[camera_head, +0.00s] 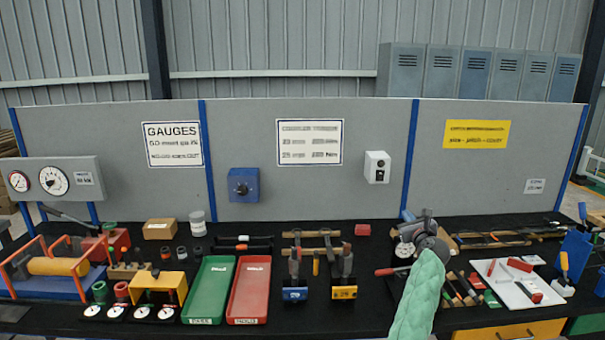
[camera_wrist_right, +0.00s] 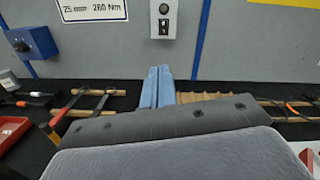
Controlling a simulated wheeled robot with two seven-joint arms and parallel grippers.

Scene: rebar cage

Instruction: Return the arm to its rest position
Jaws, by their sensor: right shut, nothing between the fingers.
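My right arm comes up from the bottom edge in the head view in a pale green cover. My right gripper (camera_head: 425,214) is at its far end, above the back part of the bench. In the right wrist view its two blue fingers (camera_wrist_right: 157,86) lie side by side, shut with nothing between them, pointing towards the back panel. My left arm and gripper do not show in either view.
The black bench carries a green tray (camera_head: 209,290), a red tray (camera_head: 249,291), dial gauges (camera_head: 116,311) and a white board (camera_head: 518,283). Wooden-handled tools lie right of my gripper. A grey panel (camera_head: 304,186) with a white box (camera_head: 377,167) stands behind.

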